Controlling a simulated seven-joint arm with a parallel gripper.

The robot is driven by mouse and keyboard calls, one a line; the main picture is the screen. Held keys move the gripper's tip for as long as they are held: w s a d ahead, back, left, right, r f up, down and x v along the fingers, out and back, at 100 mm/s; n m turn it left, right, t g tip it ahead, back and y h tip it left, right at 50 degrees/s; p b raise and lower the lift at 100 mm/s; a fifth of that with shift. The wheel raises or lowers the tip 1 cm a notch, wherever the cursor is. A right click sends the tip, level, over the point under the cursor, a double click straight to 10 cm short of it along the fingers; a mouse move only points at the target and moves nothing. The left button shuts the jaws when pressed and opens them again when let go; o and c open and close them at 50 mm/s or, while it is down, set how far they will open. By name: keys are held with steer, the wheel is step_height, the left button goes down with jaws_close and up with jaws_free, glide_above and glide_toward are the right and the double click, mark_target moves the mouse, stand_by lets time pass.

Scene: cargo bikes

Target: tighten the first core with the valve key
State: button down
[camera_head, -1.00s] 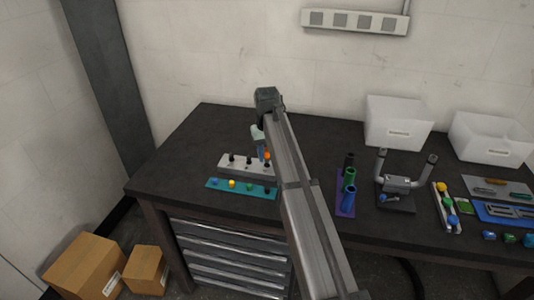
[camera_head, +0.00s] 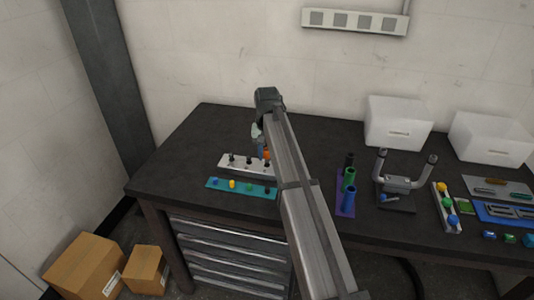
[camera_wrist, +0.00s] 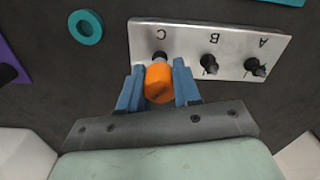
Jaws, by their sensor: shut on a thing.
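The orange valve key (camera_wrist: 159,83) is between the blue fingers of my gripper (camera_wrist: 159,90), which is shut on it. In the wrist view the key stands over the dark valve core (camera_wrist: 160,57) at the mark C on the pale metal block (camera_wrist: 185,36). Whether the key is seated on that core cannot be told. Dark valve cores also stand at B (camera_wrist: 209,64) and A (camera_wrist: 256,68). In the head view my gripper (camera_head: 263,149) is over the right end of the block (camera_head: 238,163), and my arm hides part of that end.
A teal strip (camera_head: 219,189) with several coloured caps lies in front of the block. A purple rack (camera_head: 341,205) with coloured tubes and a grey stand (camera_head: 398,184) are to the right. White bins (camera_head: 396,121) are at the back. The table's left side is clear.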

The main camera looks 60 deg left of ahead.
steer(key=shift+r, duration=0.25)
stand_by(0.3)
steer(key=shift+r, duration=3.25)
